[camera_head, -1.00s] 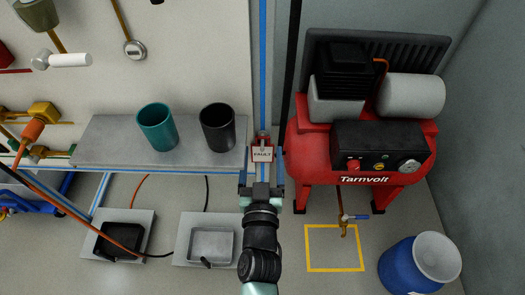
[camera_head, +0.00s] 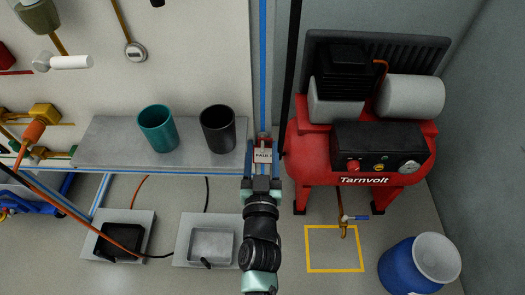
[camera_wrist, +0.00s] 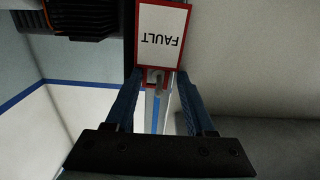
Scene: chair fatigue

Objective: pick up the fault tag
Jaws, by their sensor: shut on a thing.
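The fault tag (camera_head: 264,155) is a white card with a red border and the word FAULT. It sits at the right end of the grey shelf, by the blue upright line. In the wrist view the fault tag (camera_wrist: 161,38) appears upside down, with a grey hook-like piece at its lower edge. My gripper (camera_head: 262,174) is just below the tag in the head view and covers its lower part. In the wrist view my gripper (camera_wrist: 158,82) has its two blue fingers at either side of the tag's red lower end, shut on it.
A teal cup (camera_head: 157,128) and a dark cup (camera_head: 217,128) stand on the grey shelf (camera_head: 110,150) to the left. A red compressor (camera_head: 360,150) stands close on the right. A blue drum (camera_head: 405,270) stands at the lower right.

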